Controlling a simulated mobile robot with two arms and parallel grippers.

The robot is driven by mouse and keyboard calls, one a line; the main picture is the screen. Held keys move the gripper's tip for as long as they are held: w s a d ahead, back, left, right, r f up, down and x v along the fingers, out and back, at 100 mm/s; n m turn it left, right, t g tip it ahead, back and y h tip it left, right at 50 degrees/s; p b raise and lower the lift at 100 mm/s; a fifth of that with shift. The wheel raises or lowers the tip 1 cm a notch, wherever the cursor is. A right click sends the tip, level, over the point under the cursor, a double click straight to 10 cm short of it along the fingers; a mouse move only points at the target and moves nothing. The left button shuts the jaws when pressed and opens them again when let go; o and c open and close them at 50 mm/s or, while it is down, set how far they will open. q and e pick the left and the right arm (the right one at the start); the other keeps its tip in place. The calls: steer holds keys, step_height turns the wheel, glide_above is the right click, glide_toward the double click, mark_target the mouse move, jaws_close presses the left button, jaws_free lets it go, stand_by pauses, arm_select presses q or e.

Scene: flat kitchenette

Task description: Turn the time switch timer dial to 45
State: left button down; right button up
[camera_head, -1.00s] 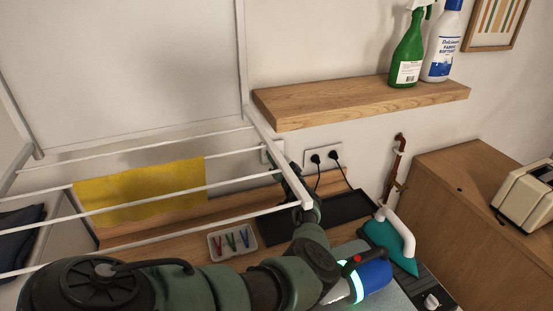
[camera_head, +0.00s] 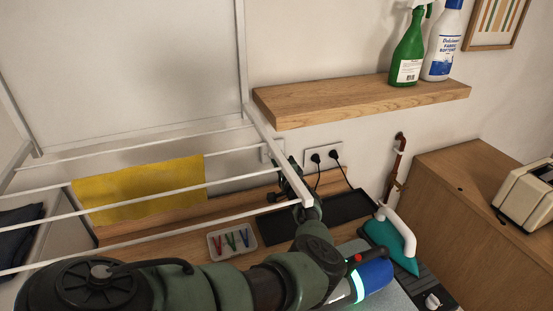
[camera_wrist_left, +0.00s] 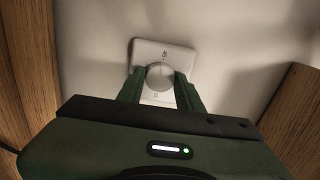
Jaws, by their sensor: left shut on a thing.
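The time switch is a pale wall plate (camera_wrist_left: 150,50) with a round dial (camera_wrist_left: 159,76), seen in the left wrist view. Small marks show above and below the dial, too blurred to read. My left gripper (camera_wrist_left: 160,83) is shut on the dial, one finger on each side. In the head view the plate (camera_head: 266,151) is partly hidden behind the drying rack and my gripper (camera_head: 279,160). The dial itself cannot be made out there. My right gripper is not in view.
A white drying rack (camera_head: 170,199) with a yellow cloth (camera_head: 140,190) stands close to my left arm. A wooden shelf (camera_head: 360,98) with bottles is above. A peg tray (camera_head: 232,242), black tray (camera_head: 335,215) and teal iron (camera_head: 390,242) lie below.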

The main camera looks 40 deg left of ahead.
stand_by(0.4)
arm_select(q)
steer(key=c, duration=0.9)
jaws_free()
